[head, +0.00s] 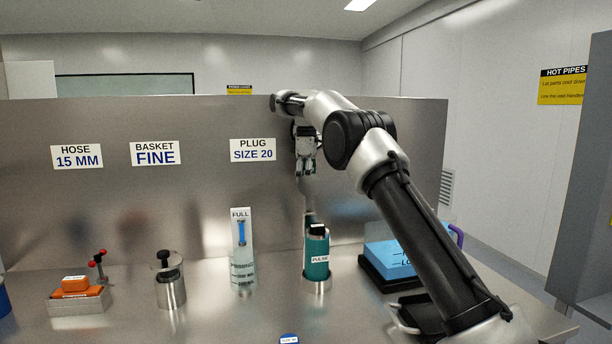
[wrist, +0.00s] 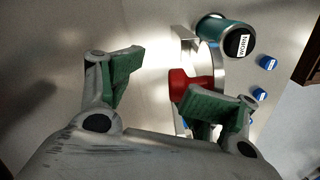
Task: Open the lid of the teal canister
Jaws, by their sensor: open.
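The teal canister (head: 317,262) stands upright on the bench in a metal holder, with a black top (head: 317,230) and a white label on its side. My gripper (head: 306,172) hangs above it, fingers pointing down, clear of the top. In the wrist view my gripper (wrist: 165,92) has its two green-padded fingers wide apart with nothing between them. A teal cylinder with a labelled black end (wrist: 232,40) shows beyond the right finger, beside a curved metal band and a red part (wrist: 190,86). I cannot tell for certain that it is the same canister.
A clear holder marked FULL (head: 241,250) and a metal cup with a black knob (head: 170,281) stand to the left. An orange block (head: 75,288) lies farther left. A blue box (head: 390,258) is at right. A steel panel (head: 400,180) rises behind the bench.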

